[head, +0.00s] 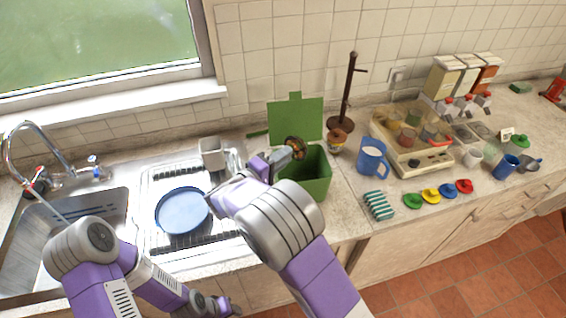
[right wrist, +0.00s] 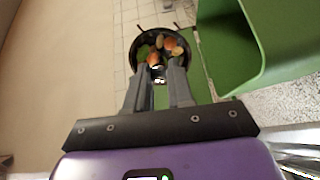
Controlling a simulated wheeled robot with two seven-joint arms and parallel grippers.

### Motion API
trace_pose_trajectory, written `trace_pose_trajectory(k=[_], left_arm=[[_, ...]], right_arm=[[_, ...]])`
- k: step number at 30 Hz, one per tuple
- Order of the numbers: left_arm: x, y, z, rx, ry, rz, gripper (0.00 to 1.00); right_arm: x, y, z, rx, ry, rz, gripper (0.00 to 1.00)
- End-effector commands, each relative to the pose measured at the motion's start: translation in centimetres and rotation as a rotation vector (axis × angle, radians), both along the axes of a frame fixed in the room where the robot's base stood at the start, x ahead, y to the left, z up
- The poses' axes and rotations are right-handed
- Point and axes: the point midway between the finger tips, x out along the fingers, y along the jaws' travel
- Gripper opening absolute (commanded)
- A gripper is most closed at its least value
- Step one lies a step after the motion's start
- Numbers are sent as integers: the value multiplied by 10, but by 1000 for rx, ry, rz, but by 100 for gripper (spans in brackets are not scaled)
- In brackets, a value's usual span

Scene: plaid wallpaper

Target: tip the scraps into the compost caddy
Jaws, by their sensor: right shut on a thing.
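The compost caddy (head: 318,190) is a green open-topped bin on the counter right of the sink; its open mouth also shows at the right of the right wrist view (right wrist: 222,45). A dark round bowl (right wrist: 137,47) holds the scraps (right wrist: 165,45), orange, green and pale pieces. My right gripper (right wrist: 160,72) is shut on the bowl's near edge. In the head view the bowl (head: 296,143) shows tilted at the caddy's back left rim; its exact height is unclear. My left gripper (head: 222,307) is low at the bottom edge, and its jaws are not clear.
A green upright panel (head: 296,117) stands behind the caddy. A dark post stand (head: 347,95), a brown jar (head: 336,140) and a blue jug (head: 373,160) are close on the right. A blue plate (head: 182,210) lies in the rack on the left.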

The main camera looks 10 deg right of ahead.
Motion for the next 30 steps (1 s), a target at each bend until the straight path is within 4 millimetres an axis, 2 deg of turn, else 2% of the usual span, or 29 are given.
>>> trace_pose_trajectory(k=[1, 18, 24, 30], left_arm=[[0, 0, -12, 0, 0, 0, 43], [0, 0, -79, 0, 0, 0, 43], [0, 0, -94, 0, 0, 0, 43], [0, 0, -99, 0, 0, 0, 43]], right_arm=[[0, 0, -8, -21, -12, 1, 0], [1, -2, -31, -261, -164, -1, 0], [1, -2, -36, -329, -208, -2, 0], [2, -2, -36, -358, -227, -1, 0]])
